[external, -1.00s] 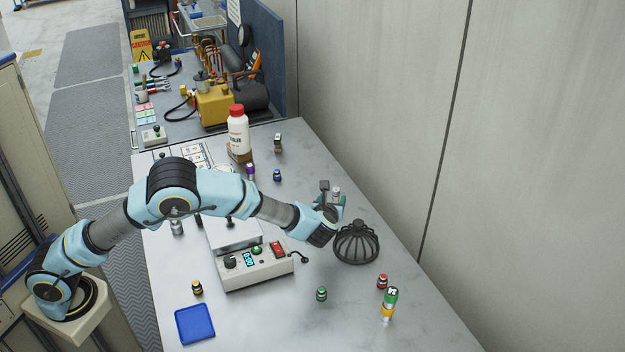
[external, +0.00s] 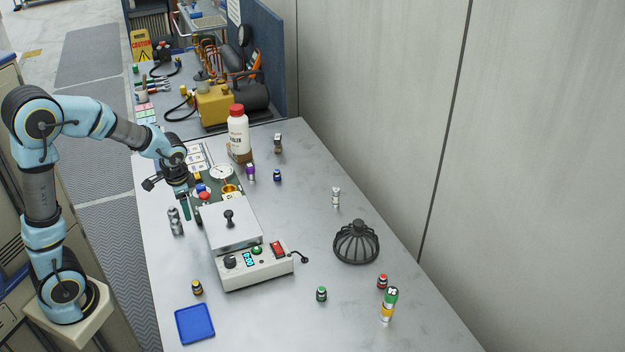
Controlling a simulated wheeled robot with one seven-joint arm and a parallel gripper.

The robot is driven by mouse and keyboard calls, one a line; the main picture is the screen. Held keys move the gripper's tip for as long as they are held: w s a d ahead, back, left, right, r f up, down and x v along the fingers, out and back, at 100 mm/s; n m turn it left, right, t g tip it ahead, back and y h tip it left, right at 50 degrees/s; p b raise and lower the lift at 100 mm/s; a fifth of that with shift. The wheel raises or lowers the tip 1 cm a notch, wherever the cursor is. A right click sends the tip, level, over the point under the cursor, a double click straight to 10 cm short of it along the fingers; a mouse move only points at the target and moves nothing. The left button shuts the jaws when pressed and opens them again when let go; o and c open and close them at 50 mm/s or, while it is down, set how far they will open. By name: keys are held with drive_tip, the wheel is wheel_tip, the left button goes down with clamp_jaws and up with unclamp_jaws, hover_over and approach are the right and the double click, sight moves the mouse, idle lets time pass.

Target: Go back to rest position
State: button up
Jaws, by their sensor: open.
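My gripper (external: 193,213) is above the left side of the metal table (external: 300,205), pointing down, with its fingers open and nothing seen between them. It is close to the left of the grey box-shaped device (external: 234,222) and above or near the small grey canisters (external: 176,222). I cannot tell how high the fingertips are over the table.
A small white canister (external: 336,197) and a black wire cage (external: 356,243) stand to the right. A white red-capped bottle (external: 238,133) stands at the back.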

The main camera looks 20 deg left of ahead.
drive_tip(key=s+n, duration=0.1)
drive_tip(key=s, duration=0.1)
drive_tip(key=s+n+h, duration=0.1)
drive_tip(key=s+n, duration=0.1)
drive_tip(key=shift+s+f+h, duration=0.1)
drive_tip(key=shift+f+h, duration=0.1)
drive_tip(key=shift+h, duration=0.1)
drive_tip(key=s+a+f+n, duration=0.1)
drive_tip(key=a, duration=0.1)
drive_tip(key=s+a+n+p, duration=0.1)
drive_tip(key=a, duration=0.1)
drive_tip(key=s+a+f+n+p, duration=0.1)
drive_tip(key=s+a+n, duration=0.1)
drive_tip(key=shift+s+a+f, duration=0.1)
drive_tip(key=shift+a+f, duration=0.25)
drive_tip(key=shift+a, duration=0.05)
wheel_tip(320, 180, up, 19)
drive_tip(key=p, duration=1.9)
wheel_tip(320, 180, down, 5)
drive_tip(key=b, duration=0.4)
drive_tip(key=shift+r+b, duration=0.2)
drive_tip(key=shift+b, duration=0.15)
